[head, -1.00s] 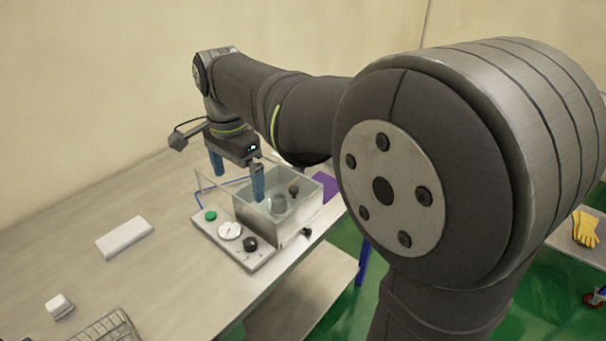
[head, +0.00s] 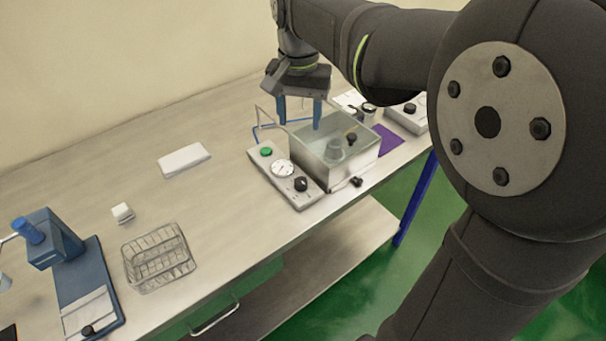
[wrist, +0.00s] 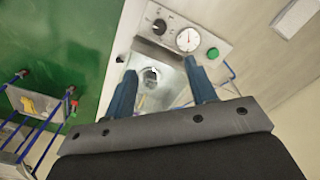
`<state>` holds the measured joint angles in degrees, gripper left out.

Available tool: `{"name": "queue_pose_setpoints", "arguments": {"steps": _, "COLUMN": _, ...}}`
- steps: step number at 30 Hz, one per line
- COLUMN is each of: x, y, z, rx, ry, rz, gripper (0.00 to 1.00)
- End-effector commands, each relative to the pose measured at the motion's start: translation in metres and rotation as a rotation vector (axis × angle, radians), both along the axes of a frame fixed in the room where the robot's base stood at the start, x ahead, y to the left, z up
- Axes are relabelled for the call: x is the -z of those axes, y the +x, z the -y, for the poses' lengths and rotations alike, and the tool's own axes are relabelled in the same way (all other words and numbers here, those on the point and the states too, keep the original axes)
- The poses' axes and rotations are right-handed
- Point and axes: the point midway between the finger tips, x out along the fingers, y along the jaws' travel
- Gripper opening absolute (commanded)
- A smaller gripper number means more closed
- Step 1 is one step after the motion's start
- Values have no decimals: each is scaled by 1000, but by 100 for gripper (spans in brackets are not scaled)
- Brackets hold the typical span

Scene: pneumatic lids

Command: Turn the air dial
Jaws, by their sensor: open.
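The air dial, a black knob (head: 301,184), sits at the near end of a pale control panel (head: 305,200), beside a round white gauge (head: 282,169) and a green button (head: 266,152). In the wrist view the knob (wrist: 160,26) is at the top, left of the gauge (wrist: 188,39). My gripper (head: 299,122) points down with its blue fingers apart and empty, above the back part of the clear-walled box behind the panel. In the wrist view my gripper (wrist: 160,70) is clear of the knob.
The box (head: 310,167) holds a grey cup-like part (head: 334,149) and stands against the panel. A blue tube runs behind it. A purple mat (head: 388,138) lies to the right. A wire rack (head: 158,258), a white block and a blue stand are at left.

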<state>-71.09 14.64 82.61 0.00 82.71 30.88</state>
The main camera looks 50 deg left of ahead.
Motion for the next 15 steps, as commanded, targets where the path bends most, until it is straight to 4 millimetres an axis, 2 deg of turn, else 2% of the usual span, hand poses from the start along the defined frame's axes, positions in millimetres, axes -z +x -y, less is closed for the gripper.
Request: {"name": "queue_pose_setpoints", "arguments": {"steps": 15, "x": 5, "y": 1, "z": 0, "rx": -1066, "ry": -1, "rz": 0, "gripper": 51}}
